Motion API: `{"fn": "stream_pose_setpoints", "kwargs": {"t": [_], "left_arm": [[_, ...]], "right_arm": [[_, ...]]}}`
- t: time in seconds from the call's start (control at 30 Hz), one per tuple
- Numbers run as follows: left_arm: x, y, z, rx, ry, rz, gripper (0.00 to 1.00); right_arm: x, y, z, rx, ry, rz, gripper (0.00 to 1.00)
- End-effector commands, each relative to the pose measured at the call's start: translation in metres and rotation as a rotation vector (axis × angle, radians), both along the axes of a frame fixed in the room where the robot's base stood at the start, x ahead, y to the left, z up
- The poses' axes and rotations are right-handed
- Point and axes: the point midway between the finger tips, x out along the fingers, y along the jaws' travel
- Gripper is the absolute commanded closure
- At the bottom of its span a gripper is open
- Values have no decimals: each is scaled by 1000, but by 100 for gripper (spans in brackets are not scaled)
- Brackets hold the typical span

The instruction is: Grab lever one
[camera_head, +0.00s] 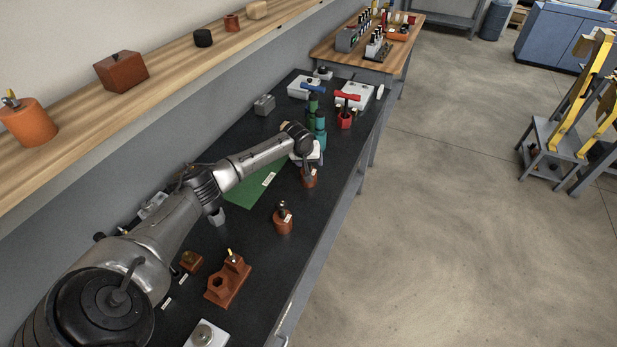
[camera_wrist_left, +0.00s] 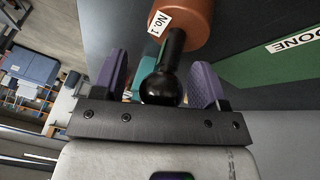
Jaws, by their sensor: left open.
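Lever one is an orange-brown cylinder (camera_wrist_left: 188,18) with a "No. 1" label and a black stem ending in a round black knob (camera_wrist_left: 161,89). In the left wrist view the knob lies between the two purple finger pads of my open left gripper (camera_wrist_left: 160,80), with a gap visible on each side. In the head view my left gripper (camera_head: 306,160) is right above the lever's orange base (camera_head: 309,180), which stands on the dark table near its right edge. The gripper hides most of the knob there. My right gripper is not in view.
A similar orange lever (camera_head: 283,224) stands closer on the table. A green mat (camera_head: 245,190) lies left of lever one, reading "DONE" in the wrist view. Teal and green cylinders (camera_head: 320,125) stand just behind. An orange block with a hole (camera_head: 228,282) is nearer.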

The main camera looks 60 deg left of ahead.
Motion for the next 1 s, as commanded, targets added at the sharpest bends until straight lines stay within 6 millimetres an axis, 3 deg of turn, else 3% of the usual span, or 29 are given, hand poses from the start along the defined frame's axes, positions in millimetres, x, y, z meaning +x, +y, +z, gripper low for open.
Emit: {"fn": "stream_pose_setpoints", "kwargs": {"t": [0.1, 0.8, 1.0], "left_arm": [[0, 0, 0, 0, 0, 0, 33], [0, 0, 0, 0, 0, 0, 100], [0, 0, 1, 0, -2, 1, 100]], "right_arm": [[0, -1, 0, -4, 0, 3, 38], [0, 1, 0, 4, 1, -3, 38], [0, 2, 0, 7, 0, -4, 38]]}}
